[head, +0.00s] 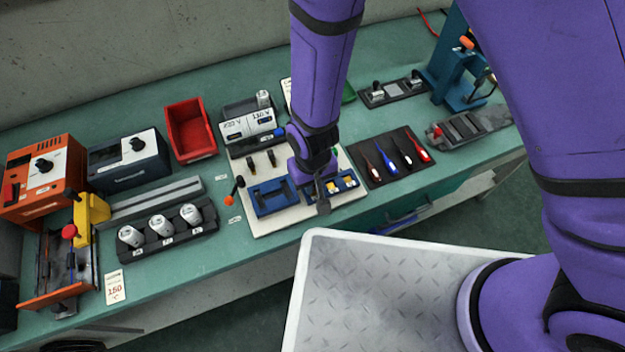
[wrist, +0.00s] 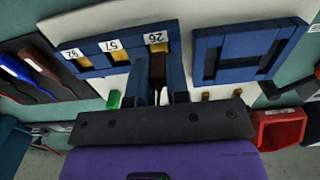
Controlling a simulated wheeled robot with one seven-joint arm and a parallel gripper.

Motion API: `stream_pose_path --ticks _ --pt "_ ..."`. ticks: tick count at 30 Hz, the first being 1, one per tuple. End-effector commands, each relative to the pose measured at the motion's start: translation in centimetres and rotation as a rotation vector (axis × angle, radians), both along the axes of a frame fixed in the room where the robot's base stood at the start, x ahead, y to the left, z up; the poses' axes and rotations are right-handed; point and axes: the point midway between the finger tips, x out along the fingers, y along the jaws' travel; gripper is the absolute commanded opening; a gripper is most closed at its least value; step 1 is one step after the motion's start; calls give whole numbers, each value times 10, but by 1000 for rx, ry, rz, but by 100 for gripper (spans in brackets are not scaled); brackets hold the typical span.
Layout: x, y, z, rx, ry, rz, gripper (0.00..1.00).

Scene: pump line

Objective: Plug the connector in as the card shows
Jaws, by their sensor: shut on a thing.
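My gripper (wrist: 159,80) is shut on a dark brown connector (wrist: 158,66) in the wrist view. The connector's far end meets the slot under the rightmost label of a blue socket block (wrist: 96,66); how deep it sits is hidden. Two other slots show yellow, under number labels. In the head view the block (head: 345,187) stands on a white board (head: 290,219), partly covered by my arm. Two small dark plugs (head: 251,166) stand behind an empty blue frame (head: 274,209). A white card (head: 286,92) at the back is mostly hidden by my arm.
A mat (head: 372,172) with coloured tools lies right of the board. A red bin (head: 190,131) and a 220 V/110 V unit (head: 247,125) stand behind. An orange-tipped lever (head: 231,198) is close on the left. A card reading 150 °C (head: 115,288) lies front left.

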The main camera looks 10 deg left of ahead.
Motion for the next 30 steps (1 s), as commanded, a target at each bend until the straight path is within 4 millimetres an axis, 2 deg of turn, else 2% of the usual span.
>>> stream_pose_path --ticks 30 --pt "0 0 -6 0 0 0 0"
